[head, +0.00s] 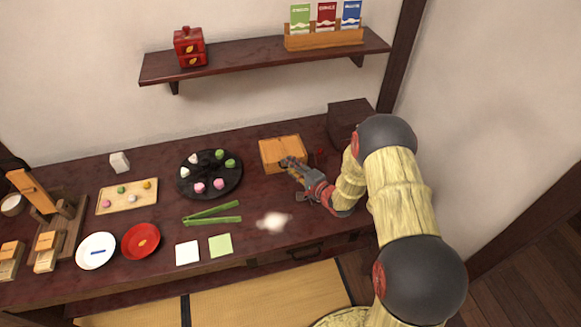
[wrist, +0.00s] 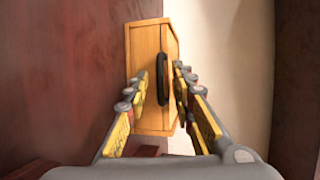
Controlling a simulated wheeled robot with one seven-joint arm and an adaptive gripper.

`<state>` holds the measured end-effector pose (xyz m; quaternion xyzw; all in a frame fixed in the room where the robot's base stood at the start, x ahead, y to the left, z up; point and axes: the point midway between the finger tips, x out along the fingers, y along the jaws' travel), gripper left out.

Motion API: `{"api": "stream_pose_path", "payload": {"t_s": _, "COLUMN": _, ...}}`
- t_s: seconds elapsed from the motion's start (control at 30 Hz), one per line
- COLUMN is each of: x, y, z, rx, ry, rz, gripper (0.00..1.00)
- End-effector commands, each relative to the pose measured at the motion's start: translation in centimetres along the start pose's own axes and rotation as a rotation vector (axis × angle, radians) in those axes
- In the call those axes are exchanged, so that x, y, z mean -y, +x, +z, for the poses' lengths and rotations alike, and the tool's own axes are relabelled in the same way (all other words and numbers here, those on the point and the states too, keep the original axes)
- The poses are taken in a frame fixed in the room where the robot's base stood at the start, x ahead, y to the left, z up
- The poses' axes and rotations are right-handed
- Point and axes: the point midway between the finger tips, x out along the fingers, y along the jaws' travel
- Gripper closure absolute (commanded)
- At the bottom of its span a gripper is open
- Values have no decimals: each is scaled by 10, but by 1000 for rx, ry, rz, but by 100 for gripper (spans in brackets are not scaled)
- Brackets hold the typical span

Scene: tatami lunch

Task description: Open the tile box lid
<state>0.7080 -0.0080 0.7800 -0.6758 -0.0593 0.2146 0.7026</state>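A light orange wooden box (head: 282,153), which I take to be the tile box, sits at the back of the dark table, near the wall. Its lid looks closed. In the wrist view the box (wrist: 146,45) lies ahead of my gripper, with a dark handle (wrist: 163,78) on its face. My gripper (head: 289,164) is at the front right of the box. In the wrist view my gripper (wrist: 168,90) has its fingers apart, with the handle between them in the picture. I cannot tell whether either finger touches it.
A dark box (head: 349,114) stands behind my arm at the right. A black round tray (head: 209,187) with small sweets is left of the box. Green tongs (head: 212,218) and a blurred whitish patch (head: 274,222) are nearer the front. A shelf (head: 250,63) hangs above.

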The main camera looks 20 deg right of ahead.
Motion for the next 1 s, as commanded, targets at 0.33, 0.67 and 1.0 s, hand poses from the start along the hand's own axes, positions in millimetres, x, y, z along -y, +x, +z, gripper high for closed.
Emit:
{"api": "stream_pose_path", "payload": {"t_s": 0.33, "x": -1, "y": 0, "z": 0, "rx": 0, "ry": 1, "rz": 2, "gripper": 96}}
{"api": "stream_pose_path", "payload": {"t_s": 0.67, "x": -4, "y": -1, "z": 0, "rx": -1, "ry": 4, "rz": 7, "gripper": 100}}
{"api": "stream_pose_path", "payload": {"t_s": 1.0, "x": -7, "y": -2, "z": 1, "rx": -2, "ry": 7, "rz": 13, "gripper": 100}}
